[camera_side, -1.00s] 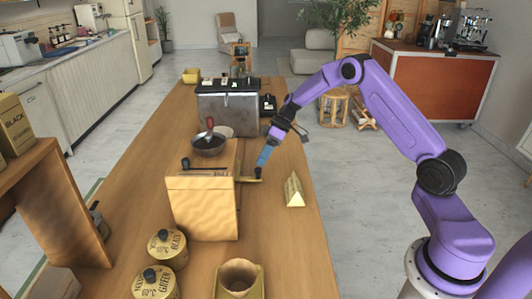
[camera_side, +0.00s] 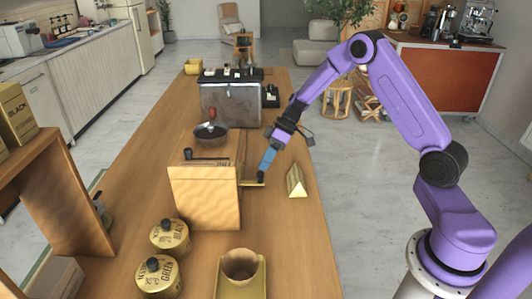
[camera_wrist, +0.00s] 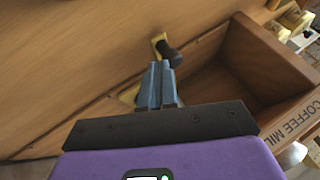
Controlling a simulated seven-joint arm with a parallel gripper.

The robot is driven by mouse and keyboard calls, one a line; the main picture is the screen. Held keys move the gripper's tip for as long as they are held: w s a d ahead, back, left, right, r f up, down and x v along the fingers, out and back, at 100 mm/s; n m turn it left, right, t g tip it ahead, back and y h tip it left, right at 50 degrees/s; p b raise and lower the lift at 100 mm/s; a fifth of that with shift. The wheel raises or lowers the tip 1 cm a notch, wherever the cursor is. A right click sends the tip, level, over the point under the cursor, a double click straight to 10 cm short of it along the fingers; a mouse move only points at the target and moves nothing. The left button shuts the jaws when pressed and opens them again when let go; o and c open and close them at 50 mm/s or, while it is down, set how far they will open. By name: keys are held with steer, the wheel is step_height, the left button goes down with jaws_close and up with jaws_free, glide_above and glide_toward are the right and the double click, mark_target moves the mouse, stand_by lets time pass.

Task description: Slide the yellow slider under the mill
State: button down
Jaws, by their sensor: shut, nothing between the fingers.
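The mill (camera_side: 205,195) is a wooden box on the table, with a dark crank on top. The yellow slider (camera_side: 250,184) is a flat strip sticking out of the mill's right side, with a dark knob (camera_side: 260,175). My gripper (camera_side: 263,168) is shut and empty, pointing down right at the knob. In the wrist view, the shut fingertips (camera_wrist: 163,66) are beside or touching the knob (camera_wrist: 171,52); I cannot tell which. The slider (camera_wrist: 158,38) shows partly there, with the rest hidden behind the fingers. The mill (camera_wrist: 268,70) shows its hollow inside.
A yellow triangular block (camera_side: 296,181) stands right of the slider. A dark bowl (camera_side: 211,138) and a metal box (camera_side: 231,104) are behind the mill. Two labelled tins (camera_side: 158,277) and a cup (camera_side: 240,265) stand in front. Bare table lies at front right.

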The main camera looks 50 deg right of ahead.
steer(key=s+a, duration=0.8)
steer(key=shift+s+a, duration=0.25)
steer(key=shift+s+a, duration=0.1)
